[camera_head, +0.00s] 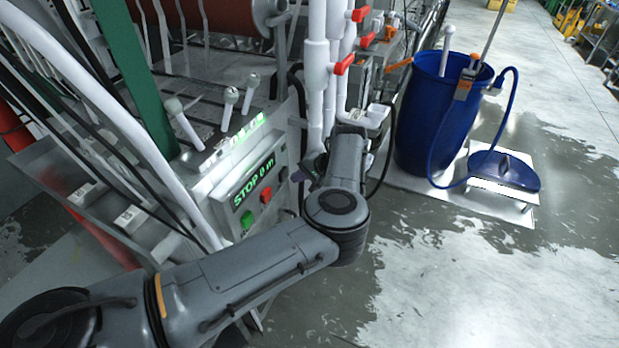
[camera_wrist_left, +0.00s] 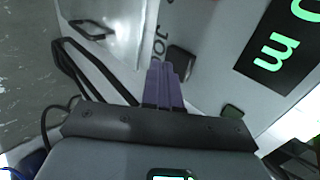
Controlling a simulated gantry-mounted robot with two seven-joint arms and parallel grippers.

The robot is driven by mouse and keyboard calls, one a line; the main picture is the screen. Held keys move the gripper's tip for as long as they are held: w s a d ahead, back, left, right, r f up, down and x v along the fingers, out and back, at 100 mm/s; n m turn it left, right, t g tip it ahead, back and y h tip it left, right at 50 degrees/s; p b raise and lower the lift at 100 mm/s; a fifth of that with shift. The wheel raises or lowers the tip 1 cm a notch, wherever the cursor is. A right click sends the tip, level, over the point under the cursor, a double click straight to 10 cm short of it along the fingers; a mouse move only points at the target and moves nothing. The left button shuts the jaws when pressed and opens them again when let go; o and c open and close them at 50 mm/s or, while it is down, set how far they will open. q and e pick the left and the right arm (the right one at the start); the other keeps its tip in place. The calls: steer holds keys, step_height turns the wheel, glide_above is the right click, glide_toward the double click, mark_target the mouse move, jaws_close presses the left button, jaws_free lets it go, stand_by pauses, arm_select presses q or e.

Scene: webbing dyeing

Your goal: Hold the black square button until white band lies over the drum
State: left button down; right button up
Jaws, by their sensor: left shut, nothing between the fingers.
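The black square button (camera_wrist_left: 182,62) is on the light panel beside lettering that seems to read JOG. My left gripper (camera_wrist_left: 160,68) is shut, with purple fingertips close beside the button in the left wrist view; I cannot tell whether they touch it. In the head view the left gripper (camera_head: 299,174) is at the right edge of the control box (camera_head: 226,190). My right gripper is out of view.
A green button (camera_head: 247,219) and a red button (camera_head: 266,194) are on the box. White pipes with red valve handles (camera_head: 344,64) rise behind my gripper. A blue barrel (camera_head: 432,125) stands to the right. The wet floor at the lower right is clear.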

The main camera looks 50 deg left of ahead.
arm_select(q)
steer(key=shift+s+a, duration=0.5)
steer(key=shift+a, duration=0.4)
